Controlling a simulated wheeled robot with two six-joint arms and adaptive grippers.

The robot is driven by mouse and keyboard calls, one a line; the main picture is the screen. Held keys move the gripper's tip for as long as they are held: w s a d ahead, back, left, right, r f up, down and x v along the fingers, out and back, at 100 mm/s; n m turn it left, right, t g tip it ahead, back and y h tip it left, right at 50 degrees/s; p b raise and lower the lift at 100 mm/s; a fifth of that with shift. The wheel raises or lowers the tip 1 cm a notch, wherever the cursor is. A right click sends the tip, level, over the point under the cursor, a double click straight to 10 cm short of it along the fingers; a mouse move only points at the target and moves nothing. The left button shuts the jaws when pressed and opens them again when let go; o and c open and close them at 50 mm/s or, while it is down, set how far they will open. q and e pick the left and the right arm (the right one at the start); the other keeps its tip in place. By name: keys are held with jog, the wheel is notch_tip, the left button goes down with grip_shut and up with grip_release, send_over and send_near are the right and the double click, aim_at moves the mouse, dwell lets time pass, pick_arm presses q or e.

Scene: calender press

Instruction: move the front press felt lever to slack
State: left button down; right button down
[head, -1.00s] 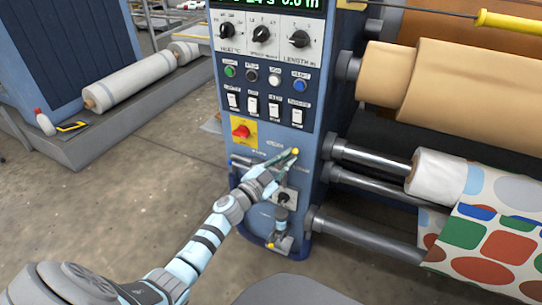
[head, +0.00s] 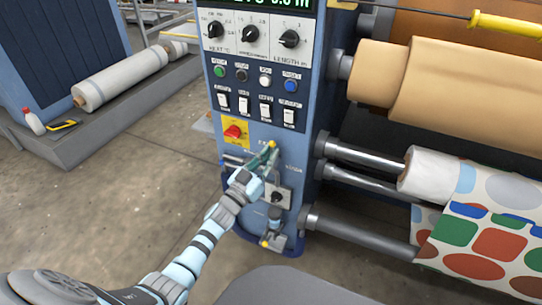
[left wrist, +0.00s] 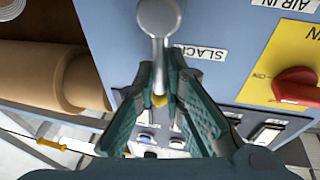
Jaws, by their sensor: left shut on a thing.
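The lever in my grip has a grey metal shaft (left wrist: 158,50) and a yellow tip (left wrist: 159,100). In the head view its yellow tip (head: 272,144) shows on the blue machine front, right of the red switch. My left gripper (head: 267,153) is shut on the lever, with a green finger on each side of the shaft near the tip in the left wrist view (left wrist: 158,82). The shaft runs straight down in that inverted view. A SLACK label (left wrist: 201,53) is right of the shaft there. My right gripper is not in view.
The red switch (head: 234,132) on its yellow plate is close to my left gripper. A second yellow-tipped lever (head: 266,243) is lower on the panel. Metal rollers (head: 362,240) and a patterned fabric roll (head: 430,175) stand out to the right.

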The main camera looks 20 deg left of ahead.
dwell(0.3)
pick_arm(q)
jog(key=c, duration=1.7)
grip_release()
jog(key=v, duration=1.2)
